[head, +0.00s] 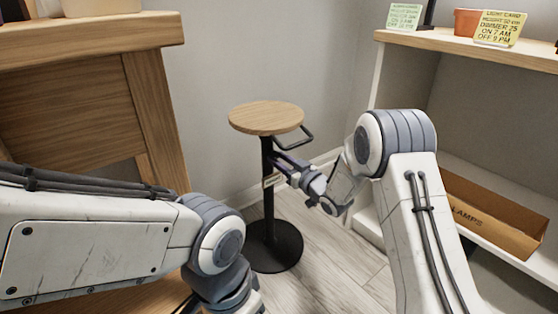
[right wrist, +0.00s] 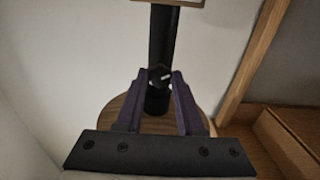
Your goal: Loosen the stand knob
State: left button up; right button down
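The stand has a round wooden top (head: 266,117), a black pole (head: 268,205) and a round black base (head: 272,252). The stand knob (right wrist: 160,78) is a small dark knob with a pale mark, on the pole in the right wrist view. My right gripper (head: 274,165) reaches the pole just below the top. Its two fingers (right wrist: 160,74) lie on either side of the knob at the tips. I cannot tell whether they press on it or leave a thin gap. My left arm crosses the lower left of the head view; its gripper is out of frame.
A bent black handle (head: 298,137) sticks out right of the top, just above my right gripper. A wooden cabinet (head: 150,110) stands at left. A shelf unit (head: 460,42) at right holds a cardboard box (head: 490,212), a terracotta pot (head: 466,22) and cards.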

jog(key=shift+n, duration=0.4)
jog(key=n, duration=0.3)
jog(key=shift+f, duration=0.1)
jog(key=n, duration=0.3)
jog(key=shift+n+b, duration=0.3)
jog(key=shift+b, duration=0.1)
jog(key=n+b, duration=0.9)
jog(key=n, duration=0.9)
jog(key=shift+n, duration=2.3)
jog(key=shift+a, duration=0.1)
